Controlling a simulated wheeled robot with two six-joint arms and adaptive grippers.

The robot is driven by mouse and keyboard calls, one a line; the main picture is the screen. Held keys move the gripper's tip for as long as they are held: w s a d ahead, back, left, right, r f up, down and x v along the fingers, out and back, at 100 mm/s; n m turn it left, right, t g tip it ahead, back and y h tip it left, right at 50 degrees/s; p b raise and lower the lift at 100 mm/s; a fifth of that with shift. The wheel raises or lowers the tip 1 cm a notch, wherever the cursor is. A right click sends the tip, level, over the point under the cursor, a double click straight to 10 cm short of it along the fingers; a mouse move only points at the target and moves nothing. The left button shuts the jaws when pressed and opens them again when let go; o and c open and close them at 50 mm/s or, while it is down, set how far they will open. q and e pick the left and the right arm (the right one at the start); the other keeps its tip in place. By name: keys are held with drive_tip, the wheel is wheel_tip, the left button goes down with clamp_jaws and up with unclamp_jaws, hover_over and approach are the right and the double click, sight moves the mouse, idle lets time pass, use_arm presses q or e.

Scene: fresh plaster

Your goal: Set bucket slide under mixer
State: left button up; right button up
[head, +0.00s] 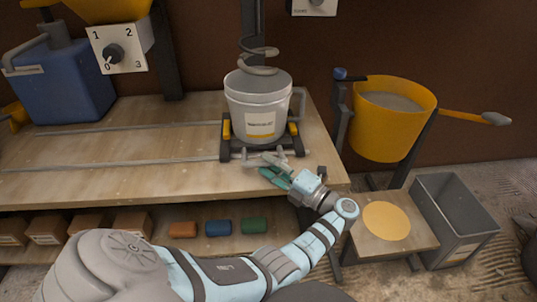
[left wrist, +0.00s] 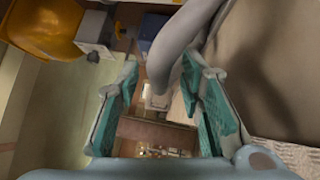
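A white bucket (head: 258,103) with a label stands upright on a dark slide with yellow clamps (head: 226,130), at the right part of the workbench. The slide sits across two metal rails (head: 120,164). The mixer's grey spiral (head: 258,52) hangs above the bucket, in front of a dark column. My left gripper (head: 270,168) is at the slide's front edge, beside a pale grey handle-like part. In the left wrist view its teal-padded fingers (left wrist: 158,105) stand apart, with a curved grey piece near the right finger. I cannot tell whether they touch it. My right gripper is out of view.
A yellow drum (head: 392,130), a grey bin (head: 455,222) and a low stand (head: 362,247) are at the right. The rails left of the slide are clear.

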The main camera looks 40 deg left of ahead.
use_arm(q)
drive_tip(key=d, duration=0.6)
drive_tip(key=shift+w+d+f, duration=0.3)
drive_tip(key=shift+d+f, duration=0.1)
drive_tip(key=shift+f, duration=0.05)
